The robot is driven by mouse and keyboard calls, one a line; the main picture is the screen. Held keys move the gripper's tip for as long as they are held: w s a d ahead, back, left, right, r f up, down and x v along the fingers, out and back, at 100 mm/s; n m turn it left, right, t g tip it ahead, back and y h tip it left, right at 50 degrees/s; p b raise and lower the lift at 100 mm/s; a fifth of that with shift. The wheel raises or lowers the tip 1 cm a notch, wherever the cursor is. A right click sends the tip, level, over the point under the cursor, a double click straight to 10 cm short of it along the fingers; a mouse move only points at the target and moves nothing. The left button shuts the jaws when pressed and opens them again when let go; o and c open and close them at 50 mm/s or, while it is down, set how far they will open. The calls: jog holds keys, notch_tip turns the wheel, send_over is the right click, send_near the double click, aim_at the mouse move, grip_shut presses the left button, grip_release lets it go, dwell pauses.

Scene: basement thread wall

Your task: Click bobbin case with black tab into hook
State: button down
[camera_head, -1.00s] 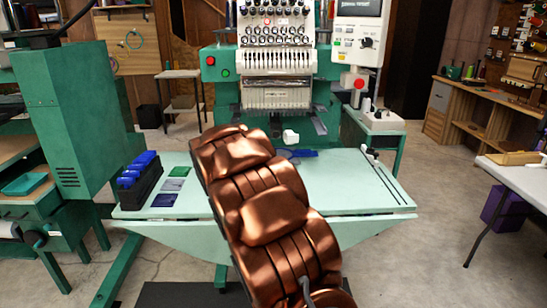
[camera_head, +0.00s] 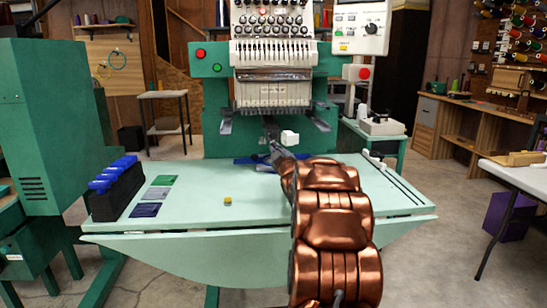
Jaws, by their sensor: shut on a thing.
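The green embroidery machine (camera_head: 215,125) stands behind the pale green table (camera_head: 190,235). My copper arm reaches from the bottom right towards the space below the machine's head. My gripper (camera_head: 272,143) is small and dark at the arm's far end, under the head and just left of a small white block (camera_head: 289,137). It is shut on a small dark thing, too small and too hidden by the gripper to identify. The hook cannot be made out. A small yellow-topped piece (camera_head: 228,201) sits on the table, left of my arm.
A black rack with blue items (camera_head: 115,180) stands at the table's left, beside green, grey and dark blue swatches (camera_head: 158,192). Blue material (camera_head: 248,161) lies under the head. Grey brackets (camera_head: 226,121) flank the space there. The table's front left is mostly clear.

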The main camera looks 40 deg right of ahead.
jog(key=shift+w+d+r+p, duration=0.15)
jog(key=shift+w+d+p, duration=0.65)
jog(key=shift+w+d, duration=0.45)
jog(key=shift+w+d+r+p, duration=0.1)
jog(key=shift+w+d+p, duration=0.65)
jog(key=shift+w+d, duration=0.45)
jog(key=shift+w+a, duration=0.1)
jog(key=shift+f, duration=0.2)
jog(key=shift+w+d, duration=0.4)
jog(key=c, duration=1.2)
grip_release()
